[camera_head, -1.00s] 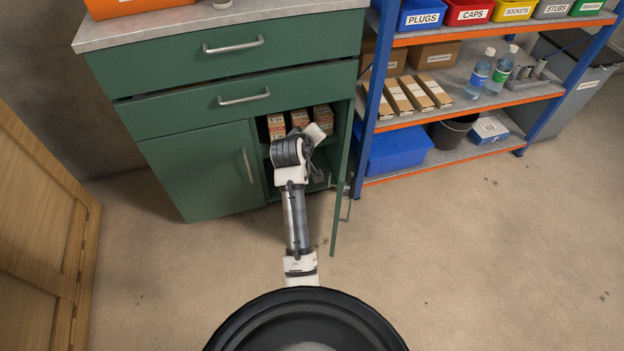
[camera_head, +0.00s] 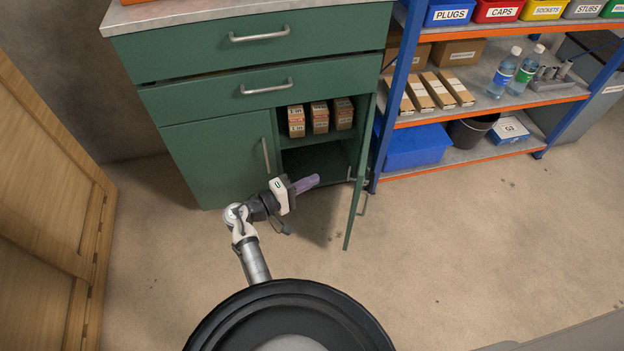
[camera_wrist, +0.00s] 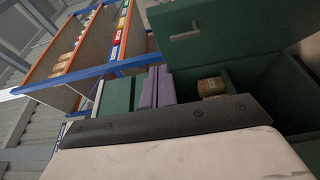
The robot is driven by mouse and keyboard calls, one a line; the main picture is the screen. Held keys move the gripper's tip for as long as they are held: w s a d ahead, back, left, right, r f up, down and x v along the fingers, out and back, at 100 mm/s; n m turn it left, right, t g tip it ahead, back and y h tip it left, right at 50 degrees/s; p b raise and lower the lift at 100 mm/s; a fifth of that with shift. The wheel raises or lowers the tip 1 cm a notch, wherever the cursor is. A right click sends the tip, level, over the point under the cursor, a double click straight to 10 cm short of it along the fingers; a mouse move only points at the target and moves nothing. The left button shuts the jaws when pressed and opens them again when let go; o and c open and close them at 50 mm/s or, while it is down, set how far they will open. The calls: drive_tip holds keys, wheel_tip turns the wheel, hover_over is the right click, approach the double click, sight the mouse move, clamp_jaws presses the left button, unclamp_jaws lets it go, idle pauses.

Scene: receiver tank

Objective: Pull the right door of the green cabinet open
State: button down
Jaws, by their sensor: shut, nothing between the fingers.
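The green cabinet (camera_head: 215,160) stands ahead. Its right door (camera_head: 358,190) stands swung far out toward me and shows nearly edge-on in the head view; its handle (camera_head: 362,204) is on the outer, right side. The right compartment is uncovered. My gripper (camera_head: 309,183) has purple fingers, closed together and empty, pointing right. It is in front of the opening, left of the door's inner face, apparently with a gap. In the wrist view the fingers (camera_wrist: 155,88) lie side by side, with a green panel, probably the door (camera_wrist: 116,98), beyond them.
Several small boxes (camera_head: 319,118) stand on the cabinet's inner shelf. A blue-and-orange shelf rack (camera_head: 465,105) stands close right of the door. A wooden panelled piece (camera_head: 50,200) is at left.

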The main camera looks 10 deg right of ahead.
drive_tip(key=w+d+p, duration=0.1)
drive_tip(key=d, duration=0.9)
drive_tip(key=shift+d+p, duration=0.35)
drive_tip(key=shift+p, duration=0.05)
